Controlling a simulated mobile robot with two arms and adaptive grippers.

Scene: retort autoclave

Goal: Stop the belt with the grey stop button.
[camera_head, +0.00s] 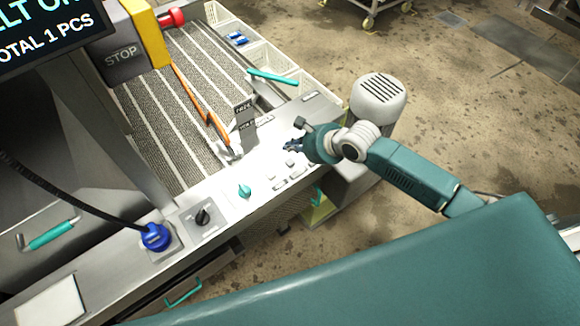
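The striped grey belt (150,110) runs along the left, behind the pale control panel (225,199). Several small light buttons (280,186) sit on the panel near a teal knob (244,191); I cannot tell which is the grey stop button. A grey box marked STOP (122,55) with a yellow side and a red mushroom button (171,17) stands at the upper left. My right gripper (291,146) is over the panel's right part, just beyond the small buttons; its dark fingers are too small to tell open from shut. My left gripper is out of view.
A screen (48,28) at the top left reads partly "TOTAL 1 PCS". A black rotary switch (203,216) and a blue plug (155,237) are on the panel's left. White bins (268,62) line the belt's far side.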

